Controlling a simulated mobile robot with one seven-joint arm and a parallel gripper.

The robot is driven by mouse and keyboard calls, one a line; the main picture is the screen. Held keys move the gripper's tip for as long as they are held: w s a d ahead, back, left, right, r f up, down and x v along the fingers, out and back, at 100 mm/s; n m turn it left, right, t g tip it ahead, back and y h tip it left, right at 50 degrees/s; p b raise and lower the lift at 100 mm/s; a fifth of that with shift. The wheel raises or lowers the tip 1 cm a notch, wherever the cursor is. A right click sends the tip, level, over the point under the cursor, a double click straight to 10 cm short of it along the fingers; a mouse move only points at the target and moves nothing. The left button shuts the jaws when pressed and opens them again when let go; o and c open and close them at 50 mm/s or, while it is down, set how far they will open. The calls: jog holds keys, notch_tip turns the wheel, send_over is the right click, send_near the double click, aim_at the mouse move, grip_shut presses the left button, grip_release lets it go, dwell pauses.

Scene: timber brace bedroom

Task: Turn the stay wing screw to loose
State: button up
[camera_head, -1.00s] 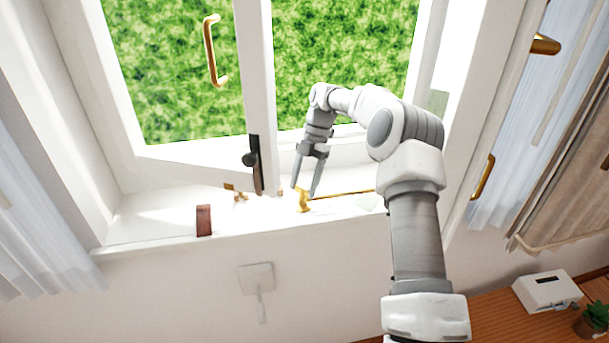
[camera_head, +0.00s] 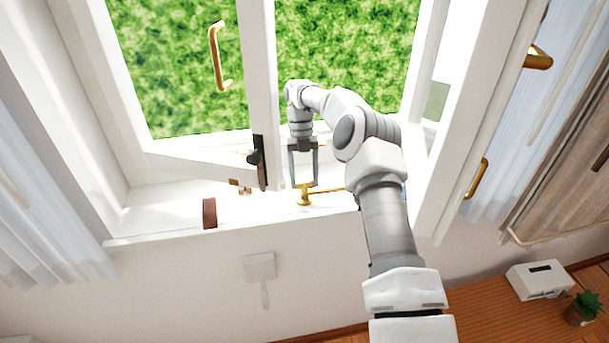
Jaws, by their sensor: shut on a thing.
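The brass stay wing screw (camera_head: 304,197) stands on the white window sill, at the left end of a thin brass stay rod (camera_head: 330,190). My gripper (camera_head: 304,184) reaches down from above, upright, with one finger on each side of the screw's top. It is shut on the wing screw. The fingertips hide part of the screw's wings, and I cannot tell how far it is turned.
The open casement (camera_head: 262,100) with its dark latch (camera_head: 258,160) stands just left of my gripper. A small brass fitting (camera_head: 240,187) and a reddish-brown block (camera_head: 209,213) are on the sill further left. A white box (camera_head: 540,280) and a plant (camera_head: 584,308) are at lower right.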

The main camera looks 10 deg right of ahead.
jog(key=shift+n, duration=0.4)
jog(key=o, duration=1.4)
jog(key=shift+c, duration=0.2)
jog(key=shift+r, duration=0.1)
